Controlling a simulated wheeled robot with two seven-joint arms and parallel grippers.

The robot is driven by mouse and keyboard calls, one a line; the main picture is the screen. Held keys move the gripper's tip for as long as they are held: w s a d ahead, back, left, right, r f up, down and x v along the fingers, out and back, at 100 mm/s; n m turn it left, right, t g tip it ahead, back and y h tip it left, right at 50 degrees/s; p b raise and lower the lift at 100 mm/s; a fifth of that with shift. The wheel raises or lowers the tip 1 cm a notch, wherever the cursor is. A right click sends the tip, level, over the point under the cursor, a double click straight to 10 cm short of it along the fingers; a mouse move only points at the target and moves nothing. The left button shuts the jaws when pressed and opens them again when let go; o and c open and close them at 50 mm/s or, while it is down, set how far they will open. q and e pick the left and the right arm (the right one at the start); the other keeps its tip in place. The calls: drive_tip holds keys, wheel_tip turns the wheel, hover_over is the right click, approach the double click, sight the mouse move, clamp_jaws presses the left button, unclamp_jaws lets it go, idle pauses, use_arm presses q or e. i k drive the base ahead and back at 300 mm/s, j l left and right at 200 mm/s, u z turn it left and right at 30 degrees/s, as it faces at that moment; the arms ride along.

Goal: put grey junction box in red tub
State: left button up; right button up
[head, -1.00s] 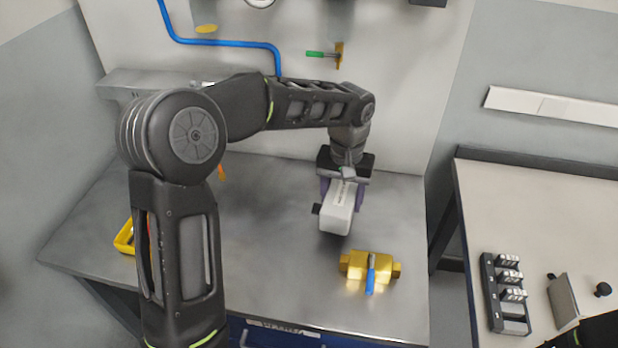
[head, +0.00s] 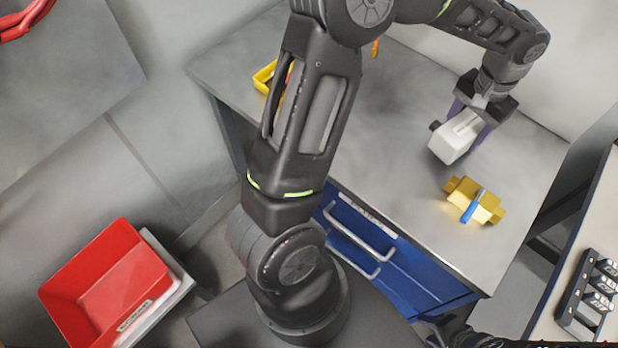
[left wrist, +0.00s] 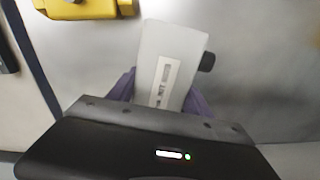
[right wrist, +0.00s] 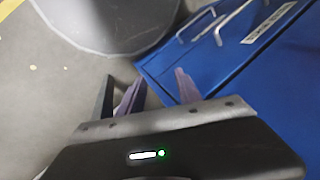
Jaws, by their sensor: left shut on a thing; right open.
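The grey junction box (head: 456,138) is a pale box with a dark knob on one side. My left gripper (head: 474,122) is shut on it and holds it over the grey workbench; how high it is I cannot tell exactly. In the left wrist view the box (left wrist: 168,62) sits between the purple fingers (left wrist: 160,95), its label facing the camera. The red tub (head: 105,285) is at the lower left of the head view, apart from the bench, and looks empty. My right gripper (right wrist: 155,90) is open and empty, near the blue drawers.
A brass valve with a blue handle (head: 474,203) lies on the workbench (head: 400,125) near the box. Blue drawers (head: 370,255) are below. A second table (head: 598,215) with a black rack stands at the right.

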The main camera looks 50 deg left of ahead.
sight(121, 299)
drive_tip(key=k+l+u, duration=0.1)
drive_tip(key=u, duration=0.35)
drive_tip(key=k+l+u, duration=0.15)
drive_tip(key=u, duration=0.3)
drive_tip(key=k+l+u, duration=0.15)
drive_tip(key=u, duration=0.3)
drive_tip(key=i+j+u, duration=0.1)
drive_tip(key=u, duration=0.35)
drive_tip(key=i+j+u, duration=0.1)
drive_tip(key=u, duration=0.3)
drive_tip(key=i+j+u, duration=0.1)
drive_tip(key=u, duration=0.35)
drive_tip(key=i+u, duration=0.15)
drive_tip(key=u, duration=0.3)
drive_tip(key=i+u, duration=0.1)
drive_tip(key=u, duration=0.3)
